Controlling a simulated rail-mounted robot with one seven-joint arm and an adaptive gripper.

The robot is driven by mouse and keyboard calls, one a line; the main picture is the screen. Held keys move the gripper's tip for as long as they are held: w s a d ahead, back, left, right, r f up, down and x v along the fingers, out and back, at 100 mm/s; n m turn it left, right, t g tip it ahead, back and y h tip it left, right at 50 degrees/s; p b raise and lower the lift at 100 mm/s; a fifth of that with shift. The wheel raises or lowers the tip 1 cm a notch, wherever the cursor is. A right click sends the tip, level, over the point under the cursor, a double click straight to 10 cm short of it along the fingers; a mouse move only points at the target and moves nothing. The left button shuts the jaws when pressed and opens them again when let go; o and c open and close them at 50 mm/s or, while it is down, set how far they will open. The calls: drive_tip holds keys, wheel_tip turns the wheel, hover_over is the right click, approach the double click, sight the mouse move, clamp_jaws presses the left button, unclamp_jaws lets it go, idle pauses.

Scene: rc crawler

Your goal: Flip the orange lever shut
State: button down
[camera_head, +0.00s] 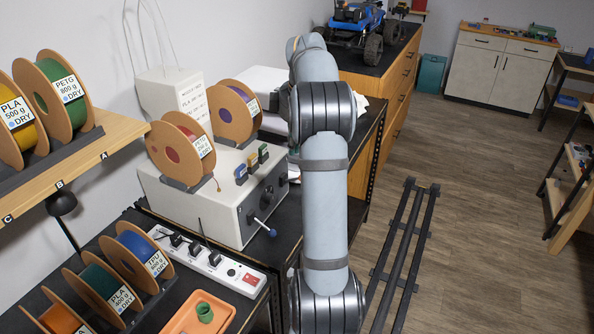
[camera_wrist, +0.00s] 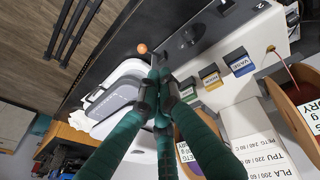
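The orange lever shows in the wrist view as a round orange ball end (camera_wrist: 142,48), just beyond and slightly left of my fingertips. Its stem is hard to make out, and I cannot tell whether the fingers touch it. The lever is not visible in the head view; my arm covers part of that area. My gripper (camera_wrist: 160,77) has dark green fingers with their tips together, and no object is visible between them. The white dryer box (camera_wrist: 275,28) is on the right in the wrist view; it also shows in the head view (camera_head: 185,209), left of my arm.
A blue-ended lever (camera_head: 272,232) sticks out from the box's front. Spools (camera_head: 178,150) and small labelled blocks (camera_wrist: 243,62) are on its top. A power strip (camera_head: 215,268) lies in front. A white rounded object (camera_wrist: 120,98) lies beside the fingers.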

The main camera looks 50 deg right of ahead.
drive_tip(key=s+d+p+x, duration=0.1)
drive_tip(key=x, duration=1)
drive_tip(key=shift+d+f+p, duration=0.35)
drive_tip(key=shift+d+p, duration=0.05)
drive_tip(key=shift+f, duration=0.1)
drive_tip(key=b, duration=0.3)
drive_tip(key=shift+s+d+f+t, duration=0.1)
drive_tip(key=shift+s+f+t, duration=0.1)
drive_tip(key=shift+s+t, duration=0.1)
